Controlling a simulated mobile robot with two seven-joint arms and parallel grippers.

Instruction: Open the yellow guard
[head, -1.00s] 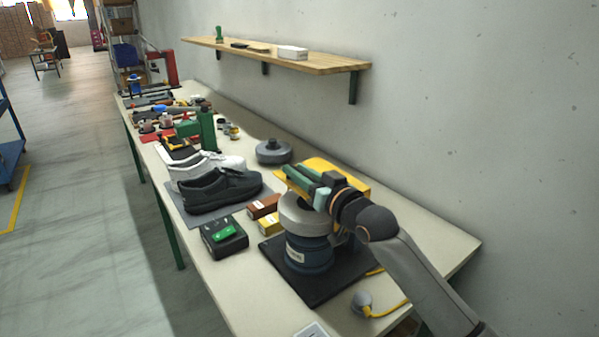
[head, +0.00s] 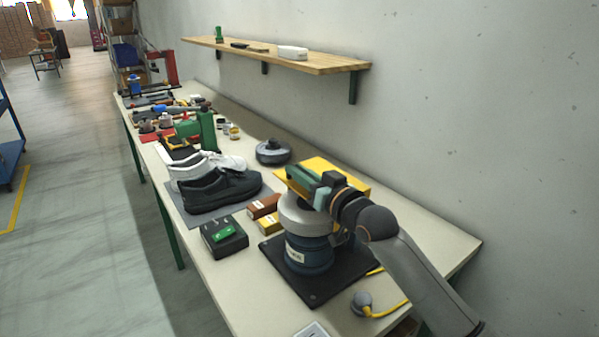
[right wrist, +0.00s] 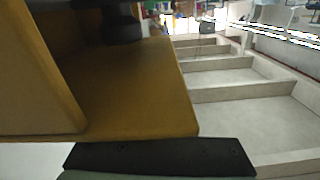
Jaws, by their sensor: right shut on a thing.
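The yellow guard (head: 322,164) is at the back of the round machine (head: 308,252), which has a grey-white top and a dark blue body. My right gripper (head: 304,181) is at the guard's near left edge, above the machine's top, and is shut on the guard. My arm hides part of the guard. In the right wrist view the guard (right wrist: 125,90) fills the upper left as a broad yellow panel. One dark finger (right wrist: 160,157) lies along its lower edge; the other finger does not show clearly. My left gripper is not in view.
The machine stands on a black plate (head: 318,290). A grey knob with a yellow cable (head: 362,304) is at front right. A green-button box (head: 224,237), small cartons (head: 265,206) and shoes (head: 222,190) are left. A wooden shelf (head: 330,62) hangs on the wall behind.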

